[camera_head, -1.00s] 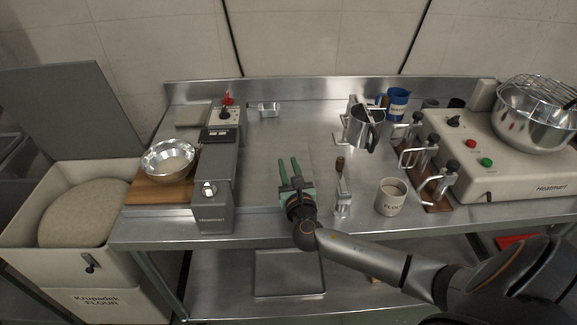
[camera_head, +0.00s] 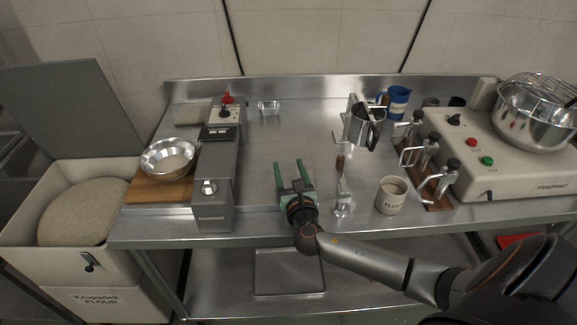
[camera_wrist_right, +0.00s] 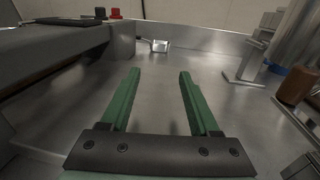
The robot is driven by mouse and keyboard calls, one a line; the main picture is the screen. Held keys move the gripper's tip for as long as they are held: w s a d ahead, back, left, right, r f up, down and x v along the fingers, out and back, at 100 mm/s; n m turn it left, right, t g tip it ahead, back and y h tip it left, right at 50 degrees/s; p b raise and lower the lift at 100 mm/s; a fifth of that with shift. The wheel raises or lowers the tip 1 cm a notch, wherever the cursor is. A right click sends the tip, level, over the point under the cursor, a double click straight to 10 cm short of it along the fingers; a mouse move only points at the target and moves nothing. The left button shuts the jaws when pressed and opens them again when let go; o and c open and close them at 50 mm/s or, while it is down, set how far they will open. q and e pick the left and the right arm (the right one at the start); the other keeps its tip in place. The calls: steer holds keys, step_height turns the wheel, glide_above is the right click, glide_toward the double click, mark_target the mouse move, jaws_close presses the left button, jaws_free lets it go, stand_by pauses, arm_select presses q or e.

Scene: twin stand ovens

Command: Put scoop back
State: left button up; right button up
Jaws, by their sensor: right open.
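A small shiny metal piece that looks like the scoop (camera_head: 269,107) lies at the back of the steel table, right of the grey scale-like unit. In the right wrist view the small scoop-like piece (camera_wrist_right: 159,46) is far ahead, beyond the fingertips. My right gripper (camera_head: 290,167) is over the front middle of the table, with its green fingers pointing to the back. In the right wrist view the gripper (camera_wrist_right: 157,73) is open, with nothing between its fingers. My left gripper is not in view.
The grey unit (camera_head: 213,205) stands left of my right gripper. A metal stand with a wooden-handled tool (camera_head: 342,190) and a flour cup (camera_head: 392,196) stand close on its right. A metal pitcher (camera_head: 362,128) is further back. The table's middle is clear.

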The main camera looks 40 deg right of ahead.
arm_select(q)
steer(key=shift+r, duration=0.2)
arm_select(e)
steer(key=v, duration=1.1)
steer(key=shift+s, duration=0.35)
